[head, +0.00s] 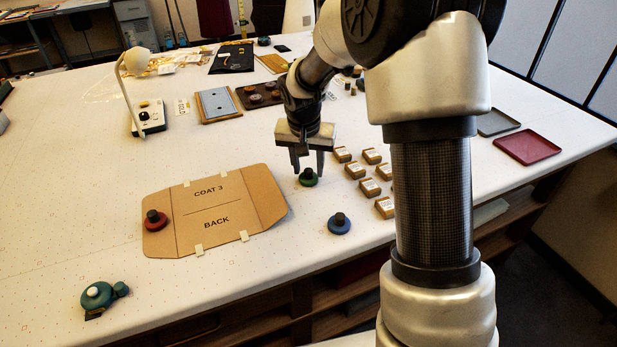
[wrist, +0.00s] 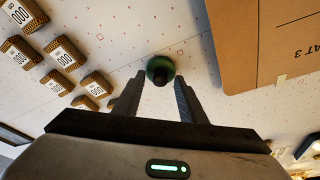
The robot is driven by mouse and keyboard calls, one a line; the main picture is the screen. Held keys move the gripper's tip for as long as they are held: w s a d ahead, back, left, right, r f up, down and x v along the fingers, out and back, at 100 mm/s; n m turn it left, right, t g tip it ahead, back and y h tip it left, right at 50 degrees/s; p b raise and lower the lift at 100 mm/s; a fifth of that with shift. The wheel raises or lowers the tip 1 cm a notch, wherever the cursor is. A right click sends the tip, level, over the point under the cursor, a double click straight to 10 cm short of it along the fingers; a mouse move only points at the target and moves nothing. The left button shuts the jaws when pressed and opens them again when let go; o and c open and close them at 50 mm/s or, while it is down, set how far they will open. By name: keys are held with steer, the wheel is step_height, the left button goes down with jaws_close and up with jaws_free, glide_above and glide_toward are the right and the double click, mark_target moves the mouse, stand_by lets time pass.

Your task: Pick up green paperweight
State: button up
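The green paperweight (head: 308,178) is a round green base with a dark knob, standing on the white table right of the cardboard pattern. It also shows in the wrist view (wrist: 160,68), just beyond the fingertips and between their lines. My gripper (head: 308,170) points down at it in the head view, with the fingers apart. In the wrist view my gripper (wrist: 158,84) is open and nothing is held between the fingers. Whether a fingertip touches the paperweight I cannot tell.
A blue paperweight (head: 339,224) stands close in front of the green one. Several small boxes (head: 369,187) stand to its right. A cardboard pattern (head: 215,215) bears a red paperweight (head: 154,220). A teal tape dispenser (head: 98,296) is at the front left. Clear table lies behind the pattern.

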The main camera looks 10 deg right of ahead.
jaws_close()
steer(key=shift+r, duration=0.1)
